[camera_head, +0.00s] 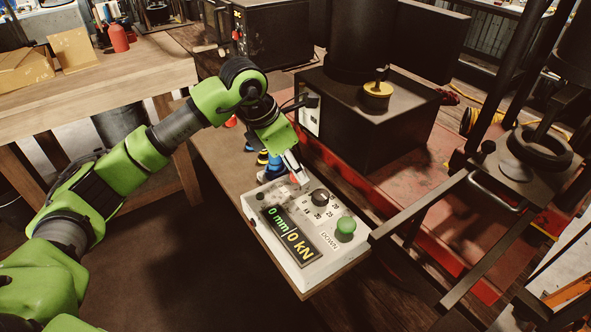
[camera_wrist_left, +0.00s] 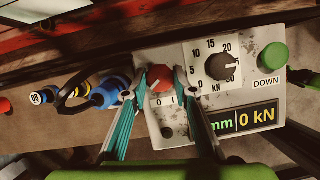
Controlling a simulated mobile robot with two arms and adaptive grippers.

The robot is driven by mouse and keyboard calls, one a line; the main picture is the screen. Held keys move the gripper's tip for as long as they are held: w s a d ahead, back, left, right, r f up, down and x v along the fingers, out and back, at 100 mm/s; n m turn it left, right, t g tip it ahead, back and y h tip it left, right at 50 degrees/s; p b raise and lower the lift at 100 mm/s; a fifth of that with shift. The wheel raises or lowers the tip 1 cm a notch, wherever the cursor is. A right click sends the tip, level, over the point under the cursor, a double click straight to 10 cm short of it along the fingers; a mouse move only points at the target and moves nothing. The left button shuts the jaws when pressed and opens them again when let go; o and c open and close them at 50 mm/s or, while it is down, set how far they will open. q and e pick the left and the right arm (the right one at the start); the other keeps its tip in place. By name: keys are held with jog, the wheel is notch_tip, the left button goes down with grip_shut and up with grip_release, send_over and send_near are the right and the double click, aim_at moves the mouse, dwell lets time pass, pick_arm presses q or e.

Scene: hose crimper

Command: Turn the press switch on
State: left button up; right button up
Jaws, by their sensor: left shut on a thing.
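The press switch is a small red knob (camera_wrist_left: 160,77) with the marks 0 and I below it, on the pale control box (camera_wrist_left: 160,140). The box also shows in the head view (camera_head: 288,270), its display lit with "0 mm" and "0 kN". My left gripper (camera_head: 297,176) reaches down over the far left corner of the box. In the left wrist view its fingers stand on both sides of the red knob, closed on it. The fingers mostly hide the knob in the head view. I cannot tell exactly which mark the knob points to. My right gripper is not in view.
Beside the switch are a black dial (camera_head: 320,197) and a green DOWN button (camera_head: 345,228). Blue and yellow connectors (camera_wrist_left: 105,92) lie just left of the box in the wrist view. A dark press machine (camera_head: 365,115) stands behind, and a wooden table (camera_head: 150,75) at the far left.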

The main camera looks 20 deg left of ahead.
pick_arm(q)
jog(key=shift+w+f+m+b, duration=0.1)
jog(key=shift+m+b, duration=0.35)
jog(key=shift+m, duration=0.35)
jog(key=m+g+h+b, duration=0.1)
jog(key=m, duration=0.1)
jog(key=shift+a+m, duration=0.1)
jog(key=shift+m, duration=0.3)
jog(key=m+g, duration=0.1)
jog(key=m, duration=0.1)
jog(key=m+g, duration=0.1)
jog(key=m, duration=0.1)
jog(key=shift+w+m, duration=0.2)
jog(key=shift+m, duration=0.1)
jog(key=m+g, duration=0.1)
jog(key=m, duration=0.2)
jog(key=shift+g, duration=0.3)
jog(key=shift+w+m+g+y, duration=0.15)
jog(key=shift+m+g, duration=0.2)
jog(key=shift+m, duration=0.75)
jog(key=shift+m+g+y, duration=0.15)
jog(key=shift+m+g, duration=0.2)
jog(key=shift+m, duration=0.75)
jog(key=o, duration=1.1)
